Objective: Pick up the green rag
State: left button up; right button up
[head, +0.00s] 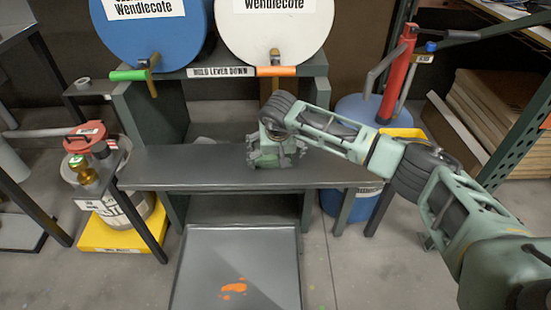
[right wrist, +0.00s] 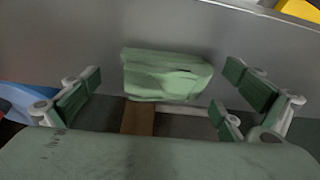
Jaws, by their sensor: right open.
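The green rag (right wrist: 166,72) shows in the right wrist view as a pale green, folded bundle. It lies against a grey surface, between the spread fingers of my right gripper (right wrist: 163,98) and beyond their tips. The gripper is open, with no finger visibly touching the rag. In the head view my right gripper (head: 277,156) points down at the dark grey shelf under the white drum. The rag cannot be made out there, as the gripper covers that spot. My left gripper is in neither view.
A blue drum (head: 155,35) and a white drum (head: 275,30) with taps stand above the shelf (head: 200,170). A grey tray (head: 235,262) with orange spills lies below. A red-topped can (head: 88,130) is at left, a red pump (head: 398,72) at right.

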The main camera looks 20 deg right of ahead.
jog(key=shift+w+f, duration=0.25)
jog(key=shift+f, duration=0.35)
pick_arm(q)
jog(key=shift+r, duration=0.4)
pick_arm(e)
jog(key=c, duration=1.1)
jog(key=shift+r, duration=0.2)
jog(key=shift+r, duration=0.35)
jog(key=r, duration=0.2)
jog(key=r+p, duration=0.1)
jog(key=shift+s+d+r, duration=0.25)
jog(key=shift+d+r, duration=0.15)
pick_arm(q)
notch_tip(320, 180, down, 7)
jog(key=p, duration=0.1)
pick_arm(e)
jog(key=s+d+r, duration=0.4)
jog(key=s+d, duration=0.1)
jog(key=s+d+r, duration=0.2)
jog(key=shift+s+d+r, duration=0.1)
jog(key=shift+s+d, duration=0.2)
jog(key=shift+d, duration=0.05)
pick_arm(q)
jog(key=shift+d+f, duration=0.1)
